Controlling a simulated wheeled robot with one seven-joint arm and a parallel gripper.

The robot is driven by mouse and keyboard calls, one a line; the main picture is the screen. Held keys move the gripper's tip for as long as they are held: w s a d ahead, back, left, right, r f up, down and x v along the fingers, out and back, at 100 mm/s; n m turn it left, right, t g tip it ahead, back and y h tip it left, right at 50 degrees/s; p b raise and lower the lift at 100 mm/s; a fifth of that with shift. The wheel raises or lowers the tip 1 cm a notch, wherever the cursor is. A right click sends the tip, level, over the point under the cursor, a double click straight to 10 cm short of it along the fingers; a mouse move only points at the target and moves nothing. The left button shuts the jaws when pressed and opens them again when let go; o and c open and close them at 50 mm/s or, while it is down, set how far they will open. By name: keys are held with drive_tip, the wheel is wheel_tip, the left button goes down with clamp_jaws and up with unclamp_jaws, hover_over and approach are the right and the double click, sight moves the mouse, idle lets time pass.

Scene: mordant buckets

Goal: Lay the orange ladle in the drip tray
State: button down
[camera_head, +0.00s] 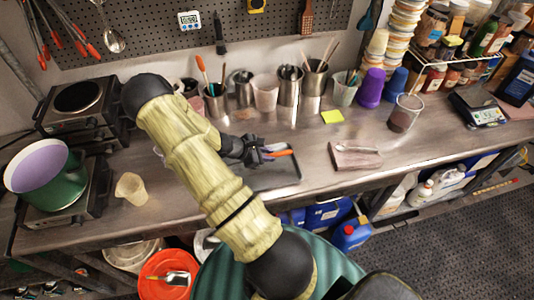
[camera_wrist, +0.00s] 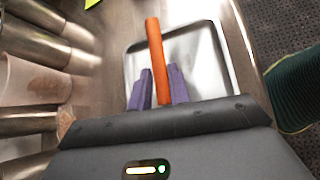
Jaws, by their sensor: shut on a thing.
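My gripper (camera_head: 262,153) is over the bench near its front edge. Its two purple fingers (camera_wrist: 160,82) are shut on the orange ladle (camera_wrist: 155,45). The ladle's orange handle sticks out beyond the fingertips in the wrist view, and a small part shows in the head view (camera_head: 280,153). Its bowl is not clearly visible. In the wrist view the tray (camera_wrist: 205,62) lies behind the ladle. I cannot tell whether the ladle touches it.
Metal canisters with utensils (camera_head: 289,85) stand behind the tray. A green pot (camera_head: 62,190) and pale cup (camera_head: 131,188) are at left. Bench between tray and mat is clear.

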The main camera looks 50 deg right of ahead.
drive_tip(key=shift+d+f+b, duration=0.15)
drive_tip(key=shift+f+b, duration=0.7)
drive_tip(key=shift+f, duration=0.75)
drive_tip(key=shift+w, duration=0.1)
drive_tip(key=c, duration=1.2)
unclamp_jaws()
drive_tip(key=shift+c, duration=0.2)
drive_tip(key=shift+r, duration=0.1)
drive_tip(key=b+v, duration=0.3)
drive_tip(key=v, duration=1.4)
drive_tip(key=shift+a, duration=0.25)
